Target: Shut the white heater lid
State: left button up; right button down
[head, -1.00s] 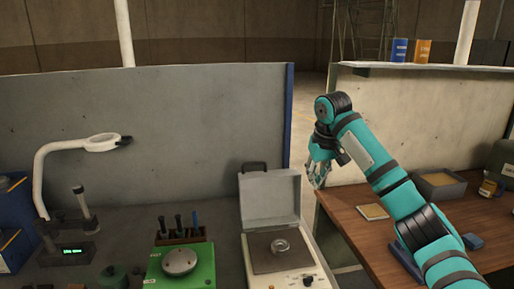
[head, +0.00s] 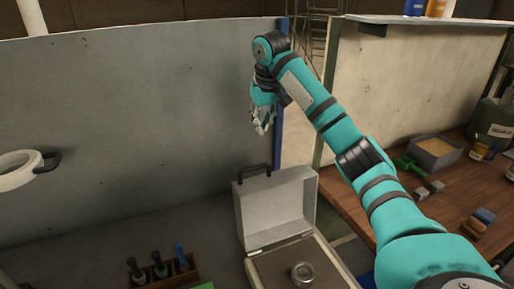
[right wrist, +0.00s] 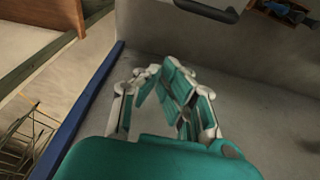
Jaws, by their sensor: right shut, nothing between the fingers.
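The white heater stands on the bench with its lid (head: 275,208) raised upright. The black handle (head: 254,171) is on the lid's top edge. A metal ring (head: 303,272) lies on the heater's plate (head: 275,268). My right gripper (head: 263,128) is shut and empty, above the handle in the head view and apart from it. In the right wrist view its fingers (right wrist: 172,92) are closed together, and the handle (right wrist: 208,8) shows at the top edge. My left gripper is in neither view.
A grey partition (head: 130,120) with a blue end post (head: 279,148) stands behind the heater. A tool rack (head: 163,272) and a white ring lamp (head: 20,170) are to the left. A wooden bench (head: 400,205) with a tray (head: 436,153) is to the right.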

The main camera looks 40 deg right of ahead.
pick_arm(q)
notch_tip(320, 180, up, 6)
jog(key=p, duration=0.5)
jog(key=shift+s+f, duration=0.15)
pick_arm(e)
notch_tip(320, 180, down, 9)
jog(key=s, duration=0.2)
jog(key=shift+a+r, duration=0.15)
jog(key=shift+a, duration=0.05)
jog(key=shift+s, duration=0.1)
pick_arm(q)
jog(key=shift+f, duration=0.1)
